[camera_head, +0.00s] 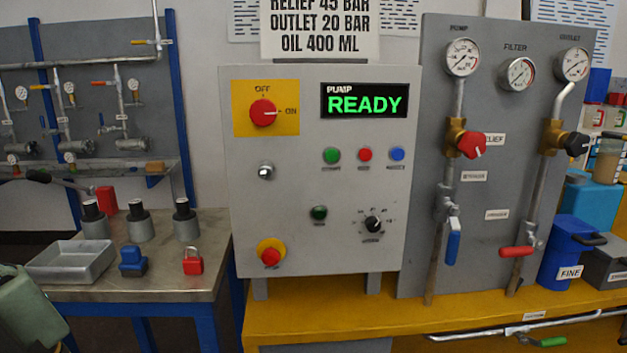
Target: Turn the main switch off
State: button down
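The main switch (263,113) is a red rotary knob on a yellow plate (289,127) at the upper left of a grey control cabinet (240,200). OFF is marked above the knob and ON to its right. A light mark on the knob appears to point right, toward ON. My gripper is not in view, and nothing touches the switch.
Below the switch are a keyed lock (266,171) and a red mushroom button (270,252) on yellow. A pipe panel (510,200) with gauges and valves stands right. A metal table (205,270) at left holds a tray (70,262) and red padlock (193,262). The space before the switch looks clear.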

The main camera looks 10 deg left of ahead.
aim_at(264, 112)
jog(key=i+j, duration=0.1)
jog(key=j, duration=0.55)
jog(key=i+j, duration=0.1)
jog(key=j, duration=0.5)
jog(key=z, duration=0.05)
